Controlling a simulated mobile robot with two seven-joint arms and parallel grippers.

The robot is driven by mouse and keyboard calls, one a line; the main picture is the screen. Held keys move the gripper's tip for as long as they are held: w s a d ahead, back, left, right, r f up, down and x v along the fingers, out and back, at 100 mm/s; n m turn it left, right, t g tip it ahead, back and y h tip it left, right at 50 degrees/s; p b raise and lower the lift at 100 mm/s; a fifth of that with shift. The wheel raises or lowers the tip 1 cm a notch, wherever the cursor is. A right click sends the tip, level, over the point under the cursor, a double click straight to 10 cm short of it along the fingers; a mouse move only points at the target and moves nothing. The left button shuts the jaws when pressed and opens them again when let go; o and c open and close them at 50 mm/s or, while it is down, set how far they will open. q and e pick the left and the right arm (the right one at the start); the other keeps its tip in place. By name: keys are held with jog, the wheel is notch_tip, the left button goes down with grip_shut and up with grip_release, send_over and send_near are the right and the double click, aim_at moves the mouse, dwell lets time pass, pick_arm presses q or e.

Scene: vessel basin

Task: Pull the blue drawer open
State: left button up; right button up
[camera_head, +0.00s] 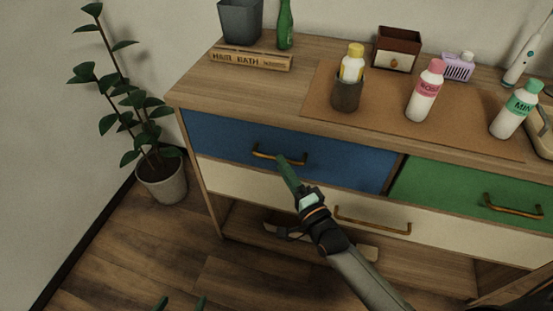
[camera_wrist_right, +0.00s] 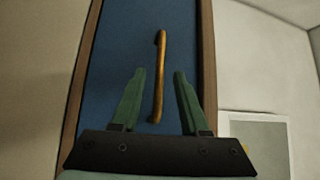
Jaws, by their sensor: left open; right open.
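The blue drawer (camera_head: 340,165) is shut, flush with the front of the wooden cabinet at its upper left. Its brass bar handle (camera_head: 265,154) is partly hidden by my right gripper (camera_head: 281,160). In the right wrist view the same handle (camera_wrist_right: 161,60) runs lengthwise between the two green fingers of the open right gripper (camera_wrist_right: 159,74), with a gap on each side. I cannot tell how deep the fingers reach around it. My left gripper (camera_head: 181,303) shows only its fingertips at the bottom edge, apart and empty, over the floor.
A cream drawer (camera_head: 260,190) lies below and a green drawer (camera_head: 440,188) to the right, both with brass handles. Bottles, a cup (camera_head: 347,93) and boxes stand on the cabinet top. A potted plant (camera_head: 162,180) stands left. The floor before the cabinet's left side is clear.

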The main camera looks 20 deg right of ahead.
jog(key=shift+x, duration=1.85)
jog(key=shift+c, duration=0.4)
grip_shut()
